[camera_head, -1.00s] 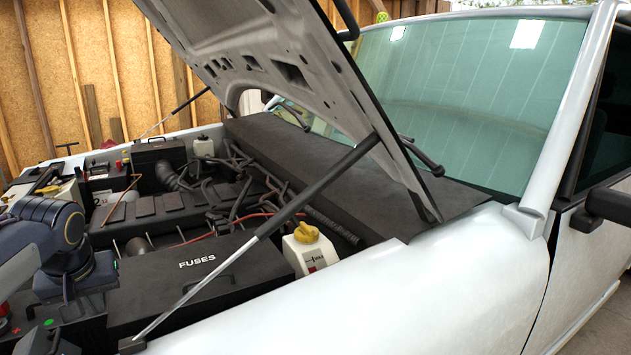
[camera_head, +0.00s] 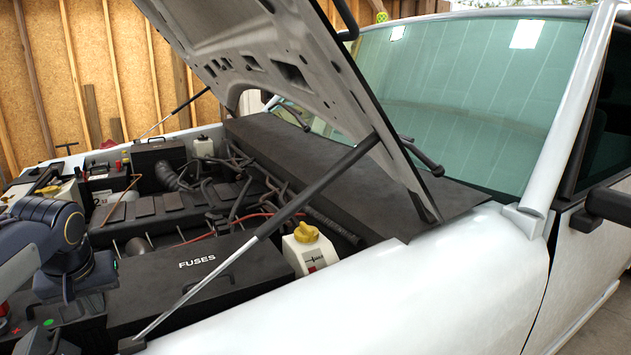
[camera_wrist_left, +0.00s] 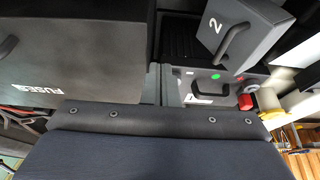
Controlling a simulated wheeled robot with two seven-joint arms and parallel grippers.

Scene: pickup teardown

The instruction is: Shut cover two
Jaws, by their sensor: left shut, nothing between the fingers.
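Cover two (camera_wrist_left: 250,38) is a dark grey lid with a white "2" and a bar handle, at the top right of the left wrist view. It appears raised and tilted beside a black ribbed compartment (camera_wrist_left: 190,40). I cannot make it out surely in the head view. My left gripper (camera_head: 68,290) is over the engine bay at the far left of the head view, just left of the fuse box. In the left wrist view its narrow grey fingers (camera_wrist_left: 166,72) are shut and empty, apart from the cover. My right gripper is not in view.
The fuse box (camera_head: 180,275) lies beside my left gripper. A battery (camera_wrist_left: 205,82) with a handle, green dot and red cap is below the compartment in the wrist view. The raised hood (camera_head: 290,65) and its prop (camera_head: 255,240) stand over the bay.

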